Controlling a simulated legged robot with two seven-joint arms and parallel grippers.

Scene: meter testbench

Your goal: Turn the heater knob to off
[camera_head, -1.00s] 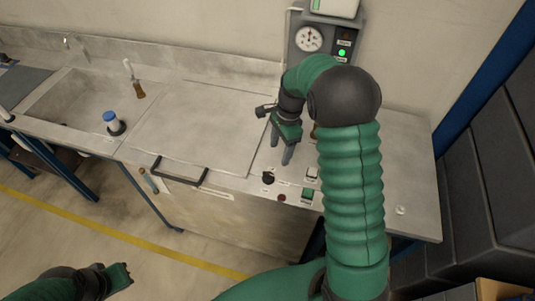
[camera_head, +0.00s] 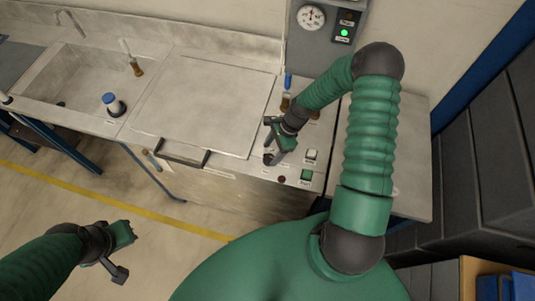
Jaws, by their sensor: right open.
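The black knob (camera_head: 268,159) is on the panel at the right part of the bench, left of the white switch. It is partly hidden by my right gripper. My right gripper (camera_head: 274,156) is open and points down, with its fingertips at the knob. I cannot tell whether the fingers touch it or stand on both sides of it. My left gripper (camera_head: 128,236) is over the floor at the lower left, away from the bench. Its jaws are too unclear to read.
A gauge box with a lit green lamp (camera_head: 344,33) stands behind. A black handle (camera_head: 182,161) juts from the front.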

